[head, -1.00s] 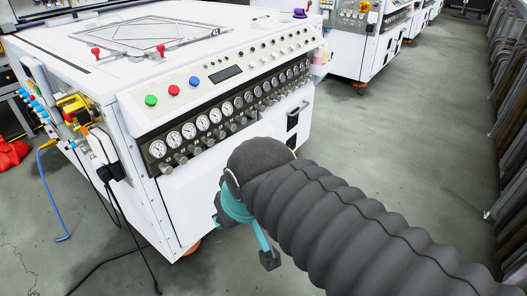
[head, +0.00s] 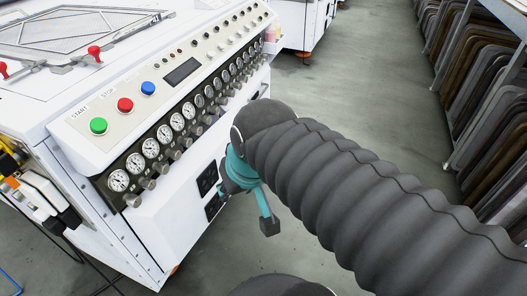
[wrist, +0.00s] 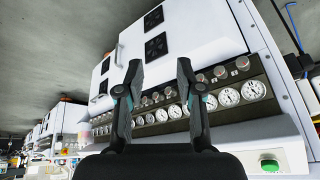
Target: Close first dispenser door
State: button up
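The white machine (head: 72,118) stands at left in the head view. Its front, below the gauges, has white panels; the wrist view, turned nearly upside down, shows a large white panel (wrist: 208,35) with two black squares. Beside it is a narrower white panel (wrist: 103,68) with a pale handle (wrist: 119,55). I cannot tell which panel is the first dispenser door, or whether it stands open. My gripper (wrist: 158,62) is open and empty, its two dark fingers apart in front of the gauges and panels. In the head view, my dark ribbed arm hides most of it.
A row of gauges and knobs (head: 163,145) sticks out along the machine's front. Green, red and blue buttons (head: 125,104) sit above it. Racks of dark panels (head: 490,115) stand at right. Grey floor (head: 365,75) is open between them.

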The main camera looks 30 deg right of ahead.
jog(key=w+d+f+m+g+y+b, duration=0.1)
jog(key=w+f+m+y+b, duration=0.3)
jog(key=w+f+m+y, duration=0.9)
jog(key=w+d+f+m+t+h+b, duration=0.1)
jog(key=w+d+f+m+t+h, duration=0.1)
jog(key=w+d+f+m+t, duration=0.35)
jog(key=w+d+f+m+t+h+b, duration=0.1)
jog(key=w+d+f+m+t+h, duration=0.15)
jog(key=d+f+m, duration=0.6)
jog(key=w+d+f+m+t+h, duration=0.3)
jog(key=w+d+f+m+t, duration=0.15)
jog(key=d, duration=0.55)
jog(key=shift+t, duration=0.25)
jog(key=x, duration=1.2)
jog(key=shift+w+a+f, duration=0.25)
jog(key=shift+a, duration=0.2)
grip_shut()
